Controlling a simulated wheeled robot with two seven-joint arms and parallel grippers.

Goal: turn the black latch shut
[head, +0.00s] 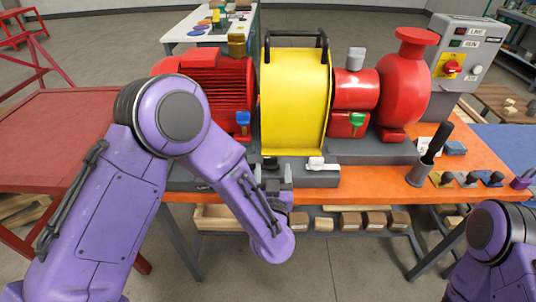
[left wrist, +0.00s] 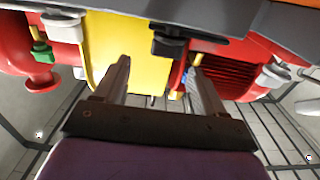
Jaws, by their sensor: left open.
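The black latch (head: 271,160) sits at the front lower edge of the yellow guard (head: 296,100). In the left wrist view the black latch (left wrist: 172,42) is a dark handle on the grey base, above and between my fingertips. My left gripper (head: 279,176) is open and close in front of the latch, partly covering it in the head view. In the left wrist view its fingers (left wrist: 158,68) are apart with nothing between them. I cannot tell whether they touch the latch. My right arm shows at the lower right; its gripper is out of view.
A white latch (head: 317,164) sits right of the black one. A red motor (head: 205,80) and red pump (head: 405,90) flank the guard. A dark upright tool (head: 436,145) stands on the orange table (head: 375,182). A shelf below holds wooden blocks (head: 350,221).

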